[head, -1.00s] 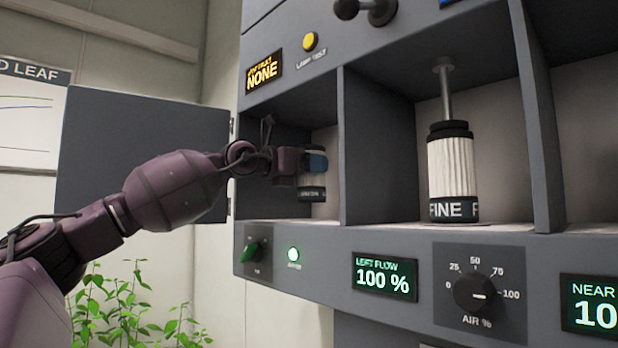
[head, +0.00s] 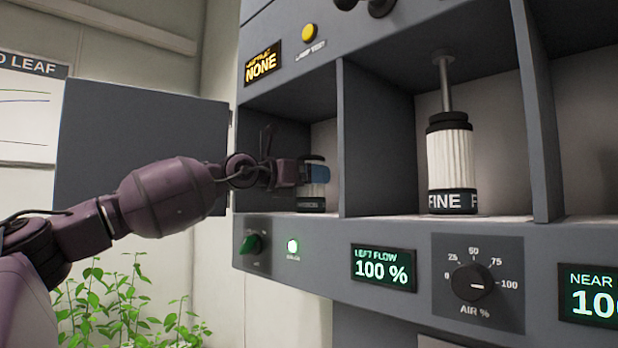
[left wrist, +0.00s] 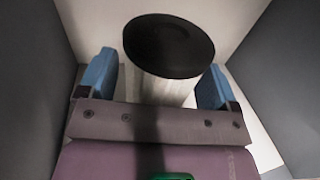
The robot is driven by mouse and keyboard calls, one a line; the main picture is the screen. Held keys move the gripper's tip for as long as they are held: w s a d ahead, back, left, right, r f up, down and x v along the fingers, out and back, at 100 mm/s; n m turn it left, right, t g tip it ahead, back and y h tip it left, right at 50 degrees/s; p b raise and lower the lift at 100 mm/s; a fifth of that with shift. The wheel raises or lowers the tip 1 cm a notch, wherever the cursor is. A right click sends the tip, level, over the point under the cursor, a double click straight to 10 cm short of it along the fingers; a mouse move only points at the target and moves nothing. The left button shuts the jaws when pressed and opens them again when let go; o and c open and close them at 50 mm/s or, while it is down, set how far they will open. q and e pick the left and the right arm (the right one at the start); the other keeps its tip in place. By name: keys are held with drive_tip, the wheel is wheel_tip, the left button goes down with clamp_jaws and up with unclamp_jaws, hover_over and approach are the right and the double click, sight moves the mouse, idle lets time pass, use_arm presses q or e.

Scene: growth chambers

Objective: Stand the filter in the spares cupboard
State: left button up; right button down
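The filter (head: 311,204), a pale pleated cylinder with a dark cap and dark lower band, stands upright on the floor of the left compartment (head: 324,140). My left gripper (head: 312,174) reaches in from the left and hides much of it. In the left wrist view the black cap of the filter (left wrist: 168,46) sits between the two blue fingers. The left gripper (left wrist: 157,82) looks open around the filter, with a narrow gap beside the left finger; contact at the right finger is unclear. My right gripper is not in view.
An open grey door (head: 140,148) stands left of the compartment, behind my arm. A divider (head: 375,140) separates it from the middle bay, where a FINE filter (head: 450,165) stands under a rod. A knob, a green light and the flow display lie below. Plants stand lower left.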

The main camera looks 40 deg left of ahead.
use_arm(q)
drive_tip(key=shift+o, duration=0.3)
drive_tip(key=shift+r, duration=0.2)
drive_tip(key=shift+s+a, duration=0.2)
drive_tip(key=shift+s, duration=0.1)
drive_tip(key=b+v, duration=0.3)
drive_tip(key=v, duration=0.7)
drive_tip(key=shift+s+d+f, duration=0.1)
drive_tip(key=shift+s+b, duration=0.35)
drive_tip(key=shift+s, duration=0.25)
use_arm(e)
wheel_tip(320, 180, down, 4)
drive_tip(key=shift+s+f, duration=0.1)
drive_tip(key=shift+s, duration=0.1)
